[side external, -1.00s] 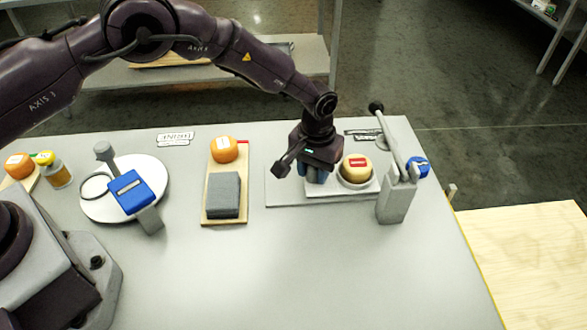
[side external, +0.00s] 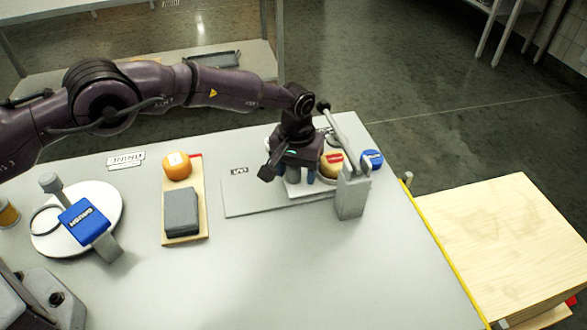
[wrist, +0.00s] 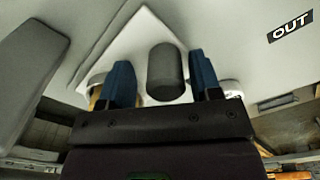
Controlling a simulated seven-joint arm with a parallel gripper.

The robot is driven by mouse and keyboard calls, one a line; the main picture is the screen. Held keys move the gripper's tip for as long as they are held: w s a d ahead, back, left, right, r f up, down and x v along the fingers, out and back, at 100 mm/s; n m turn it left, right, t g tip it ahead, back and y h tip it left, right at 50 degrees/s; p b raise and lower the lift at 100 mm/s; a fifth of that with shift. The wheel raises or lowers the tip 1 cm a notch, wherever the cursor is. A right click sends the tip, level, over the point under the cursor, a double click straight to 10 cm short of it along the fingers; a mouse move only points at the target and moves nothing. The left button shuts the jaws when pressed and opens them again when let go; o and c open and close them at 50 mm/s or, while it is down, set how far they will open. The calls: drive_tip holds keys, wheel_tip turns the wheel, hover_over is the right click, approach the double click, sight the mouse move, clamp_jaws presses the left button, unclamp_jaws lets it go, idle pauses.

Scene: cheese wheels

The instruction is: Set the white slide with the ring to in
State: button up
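The white slide (side external: 294,191) sits on a grey base plate (side external: 250,208). Its white ring holds a yellow cheese wheel (side external: 331,168) with a red label, partly hidden by my gripper and the grey lever post. In the wrist view, the slide (wrist: 112,52) carries an upright dark grey knob (wrist: 166,72). My gripper (side external: 297,182) is lowered over the knob; in the wrist view its blue fingers (wrist: 162,72) stand on either side of it with small gaps showing.
A grey post (side external: 353,195) with a long lever stands close right of the cheese. A tan board (side external: 184,235) with an orange wheel and grey block lies left. The front of the table is clear.

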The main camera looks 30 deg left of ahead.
wheel_tip(320, 180, up, 13)
idle(0.7)
idle(0.4)
drive_tip(key=shift+s+a+f+m+g, duration=0.2)
drive_tip(key=shift+s+f+m, duration=0.2)
drive_tip(key=shift+f, duration=0.25)
drive_tip(key=shift+s+a+f+m+g, duration=0.1)
drive_tip(key=shift+s+a+f+m, duration=0.15)
drive_tip(key=shift+s+f, duration=0.3)
drive_tip(key=s+a+r+m+t, duration=0.1)
drive_tip(key=s+a+r+m, duration=0.1)
drive_tip(key=s+a+r, duration=1.05)
drive_tip(key=s+a+r+t, duration=0.2)
drive_tip(key=s+a+r, duration=0.2)
drive_tip(key=s, duration=0.5)
drive_tip(key=s+a+r+n+t, duration=0.1)
drive_tip(key=s+a+r+t, duration=0.2)
drive_tip(key=s+r, duration=0.3)
drive_tip(key=s, duration=0.4)
drive_tip(key=shift+s+a, duration=0.3)
drive_tip(key=shift+a, duration=0.05)
